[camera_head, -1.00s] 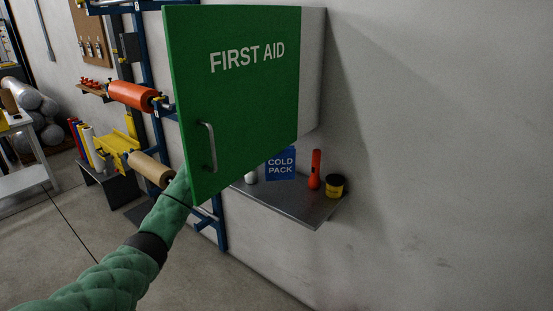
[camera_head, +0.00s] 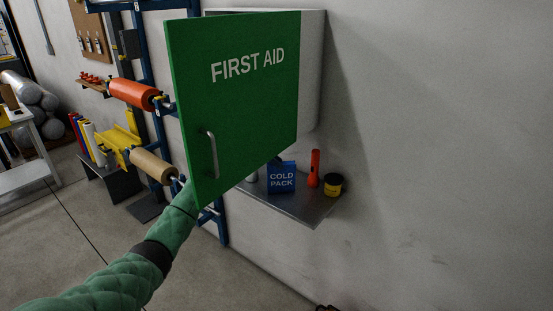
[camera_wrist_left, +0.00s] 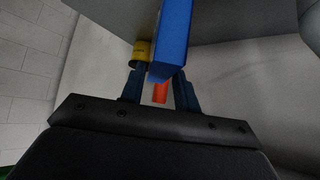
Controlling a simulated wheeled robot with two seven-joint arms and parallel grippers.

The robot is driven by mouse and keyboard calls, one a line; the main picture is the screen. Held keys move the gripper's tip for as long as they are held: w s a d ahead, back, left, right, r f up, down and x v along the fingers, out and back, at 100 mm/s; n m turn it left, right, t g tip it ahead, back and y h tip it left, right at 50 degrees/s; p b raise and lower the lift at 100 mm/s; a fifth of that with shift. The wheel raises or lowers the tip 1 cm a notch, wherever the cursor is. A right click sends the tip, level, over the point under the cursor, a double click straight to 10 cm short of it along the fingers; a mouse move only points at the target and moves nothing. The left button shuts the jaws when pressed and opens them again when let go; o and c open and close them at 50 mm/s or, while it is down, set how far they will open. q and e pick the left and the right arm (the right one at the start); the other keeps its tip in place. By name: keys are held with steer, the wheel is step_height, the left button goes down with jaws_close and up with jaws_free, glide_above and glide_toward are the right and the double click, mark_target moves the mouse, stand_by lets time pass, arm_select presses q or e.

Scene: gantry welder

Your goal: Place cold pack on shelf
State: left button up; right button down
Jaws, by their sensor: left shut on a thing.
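The blue cold pack (camera_head: 281,178) stands roughly upright at the grey wall shelf (camera_head: 307,208), near its front edge. I cannot tell whether its base touches the shelf or hangs just above it. In the left wrist view the pack (camera_wrist_left: 173,38) is between the fingers of my left gripper (camera_wrist_left: 158,80), which is shut on it. In the head view my left forearm goes behind the open green first aid door, which hides the gripper. My right gripper is not in view.
The green first aid door (camera_head: 245,120) stands open in front of the white cabinet (camera_head: 311,75), above the shelf's left side. A red flashlight (camera_head: 314,168) and a yellow tub (camera_head: 333,185) stand right of the pack. A pale item (camera_head: 252,177) is left of it, partly hidden.

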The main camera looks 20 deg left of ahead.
arm_select(q)
steer(key=shift+f, duration=0.1)
steer(key=shift+f, duration=0.1)
steer(key=o, duration=1.1)
